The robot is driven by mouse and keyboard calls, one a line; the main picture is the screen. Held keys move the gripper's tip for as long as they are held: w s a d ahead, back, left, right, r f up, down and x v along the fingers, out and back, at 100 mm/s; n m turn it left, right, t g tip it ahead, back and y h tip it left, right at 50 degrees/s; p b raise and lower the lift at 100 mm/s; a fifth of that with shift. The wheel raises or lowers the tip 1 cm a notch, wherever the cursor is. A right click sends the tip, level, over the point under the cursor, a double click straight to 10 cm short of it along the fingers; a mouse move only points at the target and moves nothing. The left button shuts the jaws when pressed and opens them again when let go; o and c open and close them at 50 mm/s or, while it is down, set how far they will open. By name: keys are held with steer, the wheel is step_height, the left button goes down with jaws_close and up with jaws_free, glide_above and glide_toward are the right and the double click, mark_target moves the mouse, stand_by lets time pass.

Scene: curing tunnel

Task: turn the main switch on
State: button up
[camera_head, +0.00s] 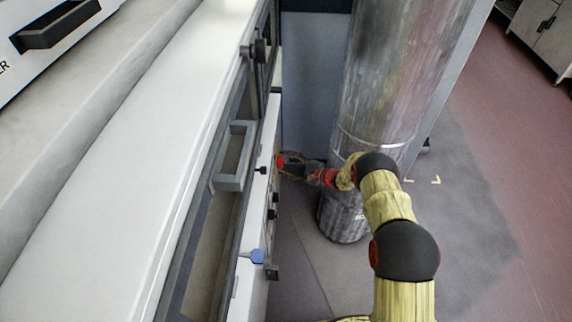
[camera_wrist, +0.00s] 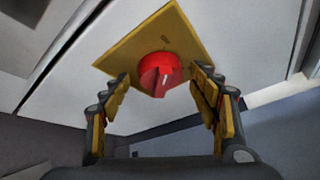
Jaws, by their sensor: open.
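The main switch is a round red knob (camera_wrist: 160,74) with a raised grip bar and a pale mark, on a yellow square plate (camera_wrist: 150,36). In the wrist view the plate is on a white panel and looks tilted. My gripper (camera_wrist: 163,98) is open, with one finger on each side below the knob. The knob shows between the fingertips; I see no clear contact. In the head view my gripper (camera_head: 284,161) is close to the front of the white machine, and the switch cannot be made out clearly there.
The white machine (camera_head: 130,130) fills the left, with a grey handle (camera_head: 233,156), a blue knob (camera_head: 257,256) and small black knobs on its front. A large metal duct (camera_head: 400,80) stands right behind my gripper. Open floor (camera_head: 480,220) lies at the right.

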steer(key=shift+c, duration=0.8)
steer(key=c, duration=1)
steer(key=shift+w+r+m+g+h, duration=0.15)
steer(key=shift+m+g+h, duration=0.45)
steer(key=shift+m+g, duration=0.7)
steer(key=o, duration=1.1)
steer(key=shift+o, duration=0.3)
